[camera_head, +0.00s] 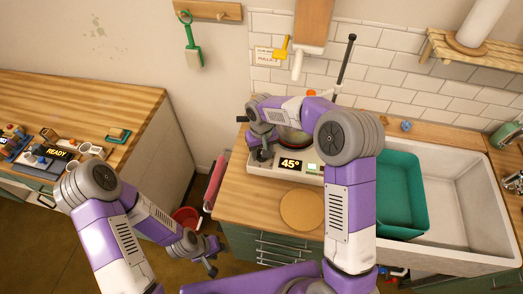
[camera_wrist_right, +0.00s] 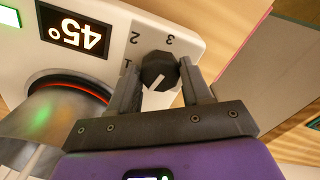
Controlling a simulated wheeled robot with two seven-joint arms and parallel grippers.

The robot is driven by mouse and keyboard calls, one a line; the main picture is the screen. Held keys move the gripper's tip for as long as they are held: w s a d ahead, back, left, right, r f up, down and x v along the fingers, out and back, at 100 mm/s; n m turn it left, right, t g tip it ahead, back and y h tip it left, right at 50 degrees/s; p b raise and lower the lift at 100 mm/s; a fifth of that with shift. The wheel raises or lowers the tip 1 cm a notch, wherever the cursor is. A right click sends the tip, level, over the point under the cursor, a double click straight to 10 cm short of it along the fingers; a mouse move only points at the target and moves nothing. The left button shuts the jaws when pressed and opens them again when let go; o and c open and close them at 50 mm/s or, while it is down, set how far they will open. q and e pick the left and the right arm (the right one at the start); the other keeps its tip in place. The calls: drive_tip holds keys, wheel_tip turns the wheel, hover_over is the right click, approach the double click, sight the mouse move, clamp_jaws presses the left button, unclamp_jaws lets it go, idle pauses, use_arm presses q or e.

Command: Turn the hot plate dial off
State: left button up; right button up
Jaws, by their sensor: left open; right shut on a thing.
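The white hot plate (camera_head: 325,178) stands on the wooden counter; its lit display (camera_head: 291,163) reads 45°. It also shows in the right wrist view (camera_wrist_right: 113,40). Its black dial (camera_wrist_right: 160,68) has a white pointer line, with marks 1, 2 and 3 visible around it. The pointer is turned away from the 2 and 3. My right gripper (camera_wrist_right: 157,82) is shut on the dial, one finger on either side. In the head view my right gripper (camera_head: 262,146) is at the panel's left end. My left gripper (camera_head: 212,260) is open and empty, low over the floor.
A metal vessel (camera_wrist_right: 60,115) sits by the display above a glowing red ring. A round wooden board (camera_head: 302,210) lies in front of the hot plate. A green basin (camera_head: 402,190) is in the white sink (camera_head: 455,205). A red bucket (camera_head: 186,216) stands on the floor.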

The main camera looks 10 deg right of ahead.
drive_tip(key=shift+n, duration=1.2)
drive_tip(key=o, duration=1)
drive_tip(key=shift+o, duration=0.2)
wheel_tip(320, 180, up, 8)
drive_tip(key=shift+f+p, duration=0.15)
drive_tip(key=shift+p, duration=0.25)
